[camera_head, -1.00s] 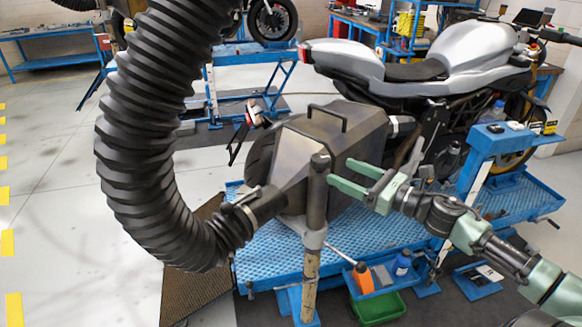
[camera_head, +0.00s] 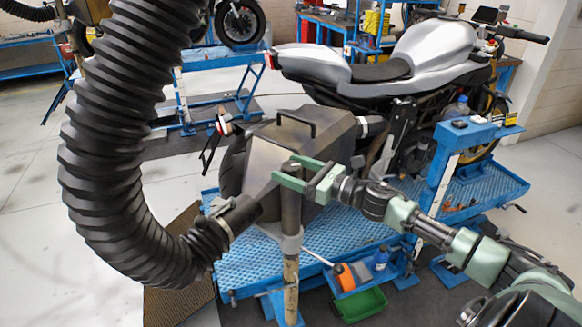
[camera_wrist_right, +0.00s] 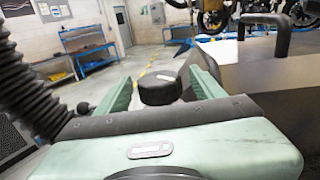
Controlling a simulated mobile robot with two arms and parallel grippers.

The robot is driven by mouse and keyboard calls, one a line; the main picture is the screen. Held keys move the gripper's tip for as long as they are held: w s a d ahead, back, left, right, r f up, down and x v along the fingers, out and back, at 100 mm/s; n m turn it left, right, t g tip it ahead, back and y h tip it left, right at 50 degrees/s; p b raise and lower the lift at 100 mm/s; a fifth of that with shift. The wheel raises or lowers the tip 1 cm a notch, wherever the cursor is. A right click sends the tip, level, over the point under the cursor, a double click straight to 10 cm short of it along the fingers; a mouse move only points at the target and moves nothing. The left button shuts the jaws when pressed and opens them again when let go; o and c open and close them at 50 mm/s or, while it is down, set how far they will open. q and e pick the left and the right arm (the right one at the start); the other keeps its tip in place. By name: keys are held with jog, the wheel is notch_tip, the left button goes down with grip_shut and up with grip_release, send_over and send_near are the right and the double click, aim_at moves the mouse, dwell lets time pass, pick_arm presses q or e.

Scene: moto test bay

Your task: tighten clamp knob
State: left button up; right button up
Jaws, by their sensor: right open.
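The clamp knob is a dark, round cap (camera_head: 291,166) on top of an upright post (camera_head: 290,210) beside the dark metal exhaust box (camera_head: 325,135). My right gripper (camera_head: 284,171) is open, its two green fingers reaching from the right on either side of the knob. In the right wrist view the black knob (camera_wrist_right: 160,91) shows between the spread fingers, with gaps visible at its sides. I cannot tell whether either finger touches it. My left gripper is not in view.
A thick black corrugated hose (camera_head: 95,160) bends down the left and joins the box. A silver motorcycle (camera_head: 425,65) stands behind on a blue lift (camera_head: 355,240). The floor at left is open.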

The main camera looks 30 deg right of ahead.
jog(key=c, duration=1.4)
jog(key=shift+o, duration=0.2)
